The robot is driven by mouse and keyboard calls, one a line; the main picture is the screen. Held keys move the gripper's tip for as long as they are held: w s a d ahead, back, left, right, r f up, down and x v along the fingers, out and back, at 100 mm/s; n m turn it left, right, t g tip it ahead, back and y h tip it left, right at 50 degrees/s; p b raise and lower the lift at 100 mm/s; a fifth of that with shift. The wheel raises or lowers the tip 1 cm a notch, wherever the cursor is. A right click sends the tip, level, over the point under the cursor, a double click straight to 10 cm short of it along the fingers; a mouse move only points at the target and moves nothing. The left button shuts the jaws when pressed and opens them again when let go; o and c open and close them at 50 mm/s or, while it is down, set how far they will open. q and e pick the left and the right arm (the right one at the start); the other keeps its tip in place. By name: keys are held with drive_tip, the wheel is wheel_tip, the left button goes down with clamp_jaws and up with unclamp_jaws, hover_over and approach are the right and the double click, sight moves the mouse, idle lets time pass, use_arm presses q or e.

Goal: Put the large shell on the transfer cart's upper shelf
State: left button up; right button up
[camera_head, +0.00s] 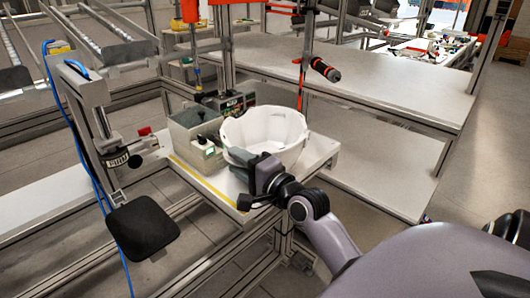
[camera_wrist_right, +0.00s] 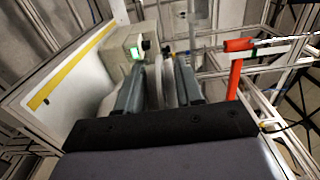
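The large shell (camera_head: 268,128) is a white, open, faceted bowl standing on the white worktop (camera_head: 218,183). My right gripper (camera_head: 262,174) is at its near rim in the head view. In the right wrist view, the two fingers of my right gripper (camera_wrist_right: 160,88) stand apart on either side of the pale shell wall (camera_wrist_right: 167,82). Gaps seem to show beside the wall, and the fingertip contact is hidden. A two-level white unit, which looks like the transfer cart, stands to the right, with an upper shelf (camera_head: 375,82) and a lower shelf (camera_head: 385,165). My left gripper is out of view.
A grey-green box (camera_head: 195,132) with a small lit device (camera_head: 205,148) stands close left of the shell. A black tool (camera_head: 325,70) hangs on an upright before the upper shelf. Most of that shelf is clear. A black pad (camera_head: 142,228) is at lower left.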

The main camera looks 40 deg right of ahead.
drive_tip(key=shift+w, duration=0.15)
clamp_jaws()
idle(1.3)
